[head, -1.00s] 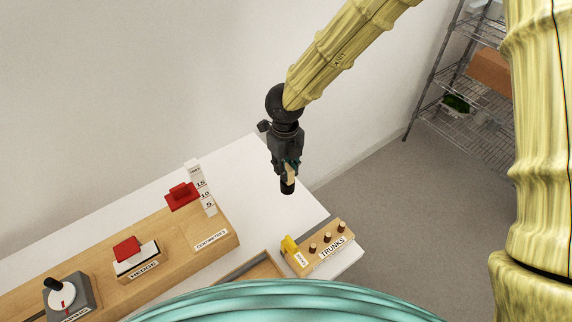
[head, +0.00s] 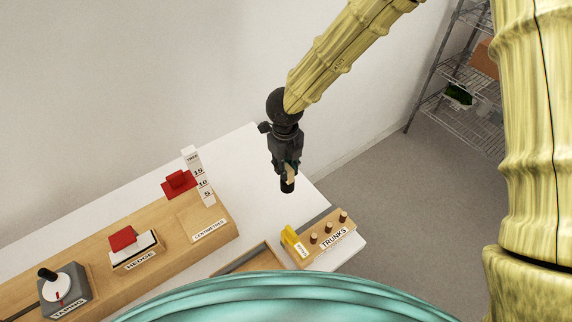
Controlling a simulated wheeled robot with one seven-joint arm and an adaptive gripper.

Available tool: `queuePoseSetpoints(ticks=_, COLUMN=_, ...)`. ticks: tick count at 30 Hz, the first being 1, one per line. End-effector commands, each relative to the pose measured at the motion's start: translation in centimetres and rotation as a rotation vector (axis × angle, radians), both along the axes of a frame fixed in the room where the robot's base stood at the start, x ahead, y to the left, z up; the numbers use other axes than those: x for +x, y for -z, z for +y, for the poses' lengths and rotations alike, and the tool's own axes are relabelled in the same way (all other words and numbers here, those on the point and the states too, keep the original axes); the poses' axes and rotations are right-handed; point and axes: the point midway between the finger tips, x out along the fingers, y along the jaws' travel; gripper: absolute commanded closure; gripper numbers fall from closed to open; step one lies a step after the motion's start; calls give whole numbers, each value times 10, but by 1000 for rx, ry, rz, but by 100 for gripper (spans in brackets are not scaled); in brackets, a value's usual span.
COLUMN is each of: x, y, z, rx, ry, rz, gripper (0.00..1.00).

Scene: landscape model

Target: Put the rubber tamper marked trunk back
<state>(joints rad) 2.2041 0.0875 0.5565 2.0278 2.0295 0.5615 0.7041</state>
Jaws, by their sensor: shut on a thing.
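My gripper (head: 288,172) points down above the white table's right part, shut on the rubber tamper (head: 288,186). The tamper has a pale wooden part between the fingers and a black lower end; its upper part is hidden by the fingers, and no trunk marking is readable. It is held apart from the wooden block labelled TRUNKS (head: 311,259), which sits lower right of it. That block carries several short brown pegs (head: 328,239) and a yellow piece (head: 290,240) at its left end.
A wooden tray (head: 243,262) lies left of the TRUNKS block. White table surface (head: 250,190) is clear behind.

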Motion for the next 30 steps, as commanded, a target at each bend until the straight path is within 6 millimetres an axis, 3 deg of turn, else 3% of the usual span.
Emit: queuePoseSetpoints(ticks=30, x=0, y=55, z=0, rx=-1, ry=0, rz=1, gripper=100)
